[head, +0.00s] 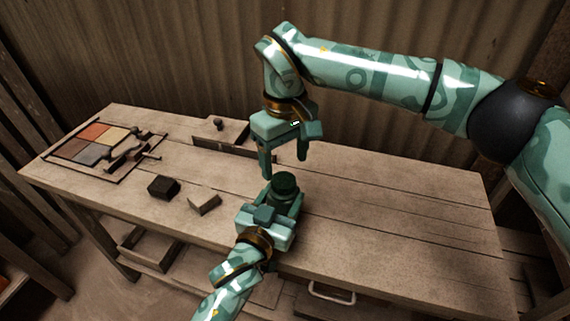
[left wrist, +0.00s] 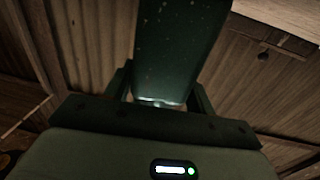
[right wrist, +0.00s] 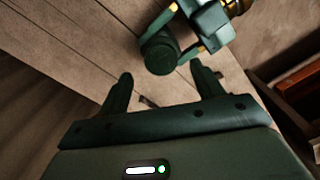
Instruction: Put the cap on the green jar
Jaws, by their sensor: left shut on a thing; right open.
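The green jar (head: 285,188) stands upright near the table's front edge, with a dark round top. It shows from above in the right wrist view (right wrist: 160,54), and its dark green side fills the upper middle of the left wrist view (left wrist: 178,45). I cannot tell whether the round top is the cap or the jar's own top. My left gripper (head: 268,217) is shut on the jar's body from the front. My right gripper (head: 284,166) is open and empty, pointing down above the jar, apart from it. No separate cap is clearly seen.
A framed board with coloured tiles (head: 88,131) and dark tools (head: 128,152) lies at the left. A dark block (head: 163,187) and a lighter block (head: 204,202) lie left of the jar. A low box (head: 228,134) stands at the back. The table's right side is clear.

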